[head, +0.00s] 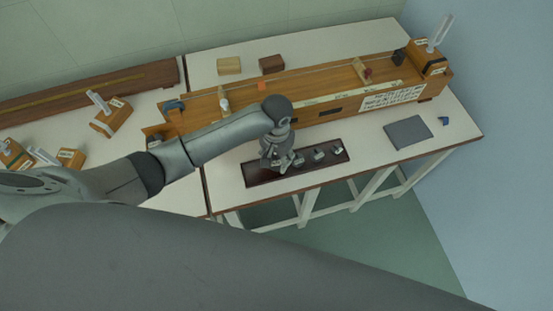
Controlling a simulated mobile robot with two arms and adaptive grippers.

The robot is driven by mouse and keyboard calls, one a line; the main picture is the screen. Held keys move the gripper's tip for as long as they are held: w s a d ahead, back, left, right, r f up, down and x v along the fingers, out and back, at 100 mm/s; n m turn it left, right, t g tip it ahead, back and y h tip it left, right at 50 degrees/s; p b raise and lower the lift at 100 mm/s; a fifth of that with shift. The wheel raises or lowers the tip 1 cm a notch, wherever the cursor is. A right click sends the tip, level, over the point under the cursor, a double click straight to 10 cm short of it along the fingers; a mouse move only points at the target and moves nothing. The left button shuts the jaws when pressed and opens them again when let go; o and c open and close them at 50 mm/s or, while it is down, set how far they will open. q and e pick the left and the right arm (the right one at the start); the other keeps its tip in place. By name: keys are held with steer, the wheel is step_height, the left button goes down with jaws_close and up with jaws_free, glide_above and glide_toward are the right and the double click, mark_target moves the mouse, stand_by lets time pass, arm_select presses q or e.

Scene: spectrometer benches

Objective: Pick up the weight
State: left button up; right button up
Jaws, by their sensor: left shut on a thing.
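A dark red-brown tray (262,178) lies near the front edge of the right bench. Small grey metal weights stand in a row on it, one (319,154) near the middle and another (336,149) toward the right end. My left gripper (279,169) points down over the left part of the tray. It is shut on a weight, which is mostly hidden by the fingers; I cannot tell whether that weight touches the tray. My right gripper is out of view.
A long wooden spectrometer bench (290,84) runs behind the tray. A grey notebook (408,132) lies to the right, with a small blue object (443,121) beside it. Two wooden blocks (229,66) (271,64) sit at the back. Bare white tabletop lies between tray and notebook.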

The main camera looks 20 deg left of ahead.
arm_select(q)
steer(key=s+d+r, duration=0.2)
steer(key=s+r, duration=0.9)
steer(key=s, duration=0.2)
steer(key=shift+s+d+b, duration=0.25)
steer(key=shift+s+b, duration=0.15)
steer(key=shift+w, duration=0.1)
